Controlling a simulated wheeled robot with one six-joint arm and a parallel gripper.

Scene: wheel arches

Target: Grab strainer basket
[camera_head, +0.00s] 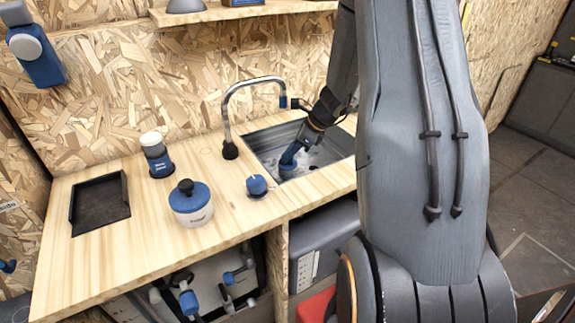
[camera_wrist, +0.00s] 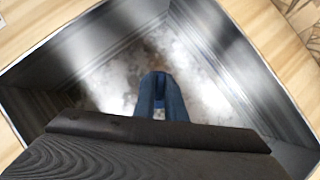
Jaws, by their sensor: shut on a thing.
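A stainless steel sink (camera_head: 262,138) is set into the wooden counter, and my gripper (camera_head: 290,158) reaches down into it from the right. The strainer basket (camera_head: 286,167) shows as a small blue piece low in the sink, right at the fingertips. My gripper is shut on it. In the wrist view, two blue fingers (camera_wrist: 160,82) come together over the wet-looking sink floor, and the sink (camera_wrist: 70,68) surrounds them. The basket cannot be made out clearly there, since the fingers hide it. I cannot tell whether it touches the sink floor.
A curved faucet (camera_head: 227,105) stands left of the sink. A blue knob (camera_head: 257,186) sits at the sink's front left. A blue-lidded jar (camera_head: 190,203), a blue bottle (camera_head: 156,155) and a black tray (camera_head: 100,203) stand farther left. A shelf (camera_head: 235,12) hangs above.

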